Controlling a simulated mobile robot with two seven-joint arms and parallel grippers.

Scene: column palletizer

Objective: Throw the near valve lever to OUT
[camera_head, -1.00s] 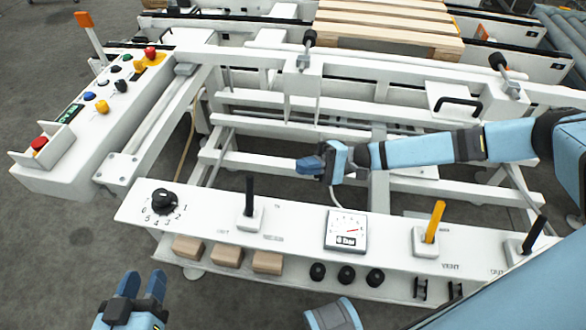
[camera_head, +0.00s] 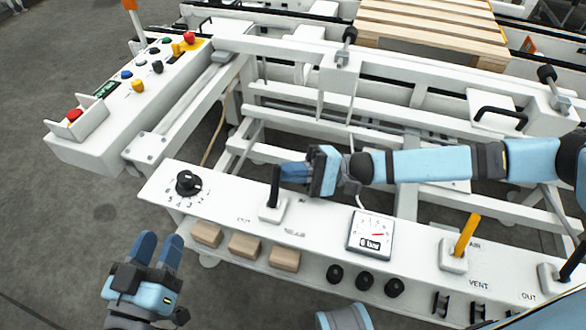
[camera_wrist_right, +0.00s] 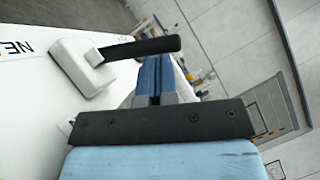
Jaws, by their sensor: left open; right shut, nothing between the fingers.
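The near valve lever (camera_head: 275,186) is a black handle on a white block on the front panel. My left gripper (camera_head: 158,250) is open and empty in front of the panel's left end.
The panel also holds a black dial (camera_head: 188,183), a gauge (camera_head: 370,232) reading 0 bar, a yellow lever (camera_head: 467,235) and another black lever (camera_head: 573,261). Wooden blocks (camera_head: 245,246) sit on the shelf below. A button console (camera_head: 110,120) stands at left; grey floor is clear.

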